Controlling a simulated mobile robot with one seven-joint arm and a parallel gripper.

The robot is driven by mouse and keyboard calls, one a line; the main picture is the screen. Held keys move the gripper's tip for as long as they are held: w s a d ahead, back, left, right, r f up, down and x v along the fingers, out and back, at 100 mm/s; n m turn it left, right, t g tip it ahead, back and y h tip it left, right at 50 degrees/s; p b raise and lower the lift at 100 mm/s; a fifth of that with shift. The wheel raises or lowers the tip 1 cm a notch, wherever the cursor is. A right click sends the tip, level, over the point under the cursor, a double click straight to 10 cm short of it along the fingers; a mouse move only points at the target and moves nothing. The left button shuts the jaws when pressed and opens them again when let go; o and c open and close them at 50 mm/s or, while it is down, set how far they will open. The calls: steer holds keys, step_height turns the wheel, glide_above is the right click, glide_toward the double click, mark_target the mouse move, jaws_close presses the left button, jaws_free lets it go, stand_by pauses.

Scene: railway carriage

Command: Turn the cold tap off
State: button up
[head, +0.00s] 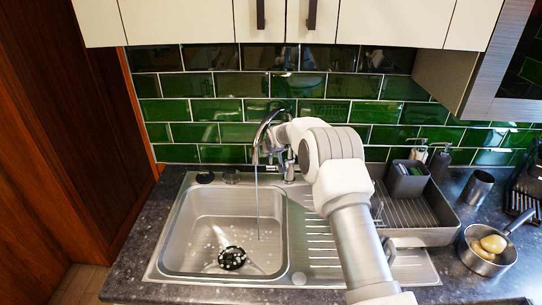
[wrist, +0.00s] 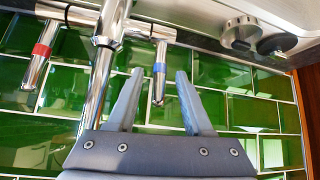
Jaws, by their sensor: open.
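The chrome tap (head: 264,133) stands behind the sink, and a thin stream of water (head: 257,205) falls from its spout into the basin. In the wrist view the tap's column (wrist: 104,70) has a lever with a red band (wrist: 38,58) on the left and a lever with a blue band (wrist: 159,75), the cold one, on the right. My gripper (wrist: 160,73) is open, and the blue-banded lever shows between its two fingers. I cannot tell whether either finger touches it. In the head view my arm hides the gripper and most of the levers.
The steel sink basin (head: 215,222) has a black drain strainer (head: 232,257). Green tiles (head: 215,110) rise close behind the tap, with cupboards (head: 385,22) above. A grey caddy (head: 406,181), soap bottles (head: 440,162) and a pan of potatoes (head: 483,257) stand to the right.

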steer(key=shift+b+v, duration=0.5)
steer(key=shift+v, duration=2.05)
steer(key=shift+c, duration=0.3)
